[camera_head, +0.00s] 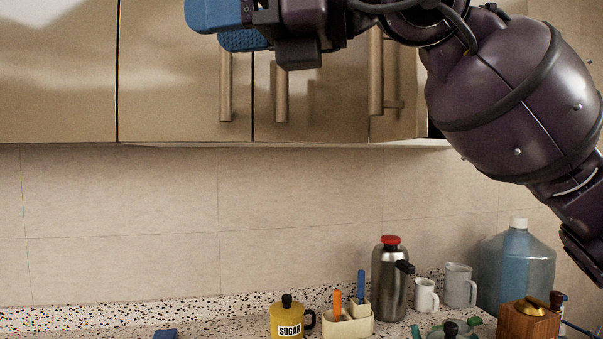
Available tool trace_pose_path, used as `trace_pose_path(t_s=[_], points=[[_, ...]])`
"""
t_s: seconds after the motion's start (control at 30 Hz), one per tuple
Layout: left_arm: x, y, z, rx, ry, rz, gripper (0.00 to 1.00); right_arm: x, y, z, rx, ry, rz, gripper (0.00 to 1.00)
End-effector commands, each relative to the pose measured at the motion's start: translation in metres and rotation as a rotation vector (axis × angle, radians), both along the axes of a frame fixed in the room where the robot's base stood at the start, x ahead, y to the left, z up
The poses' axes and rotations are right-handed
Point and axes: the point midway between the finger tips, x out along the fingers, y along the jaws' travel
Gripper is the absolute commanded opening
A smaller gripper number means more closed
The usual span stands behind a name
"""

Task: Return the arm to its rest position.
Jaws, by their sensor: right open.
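My right arm (510,95) comes in from the right and reaches up across the front of the wall cabinets. My right gripper (222,28) is at the top of the view, with its blue fingers pointing left. It is open, and I see nothing held in it. The upper part of the gripper is cut off by the top edge. My left gripper does not clearly show. A small dark blue piece (165,333) shows at the bottom edge, and I cannot tell what it is.
Closed cabinets (170,90) with bar handles hang behind the right gripper.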

Motion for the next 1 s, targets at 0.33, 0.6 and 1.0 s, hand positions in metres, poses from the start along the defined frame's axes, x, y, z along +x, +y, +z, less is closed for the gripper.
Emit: trace_pose_path(t_s=[0.33, 0.6, 1.0], points=[[0.0, 0.0, -0.002, 0.0, 0.004, 0.0, 0.94, 0.014, -0.02, -0.027, 0.351, 0.398, 0.342, 0.51], [-0.001, 0.0, -0.003, 0.0, 0.005, 0.0, 0.94, 0.062, -0.056, -0.056, 0.661, 0.719, 0.425, 0.51], [0.0, 0.0, -0.001, 0.0, 0.003, 0.0, 0.94, 0.149, -0.119, -0.147, 1.1, 1.168, 0.358, 0.51]])
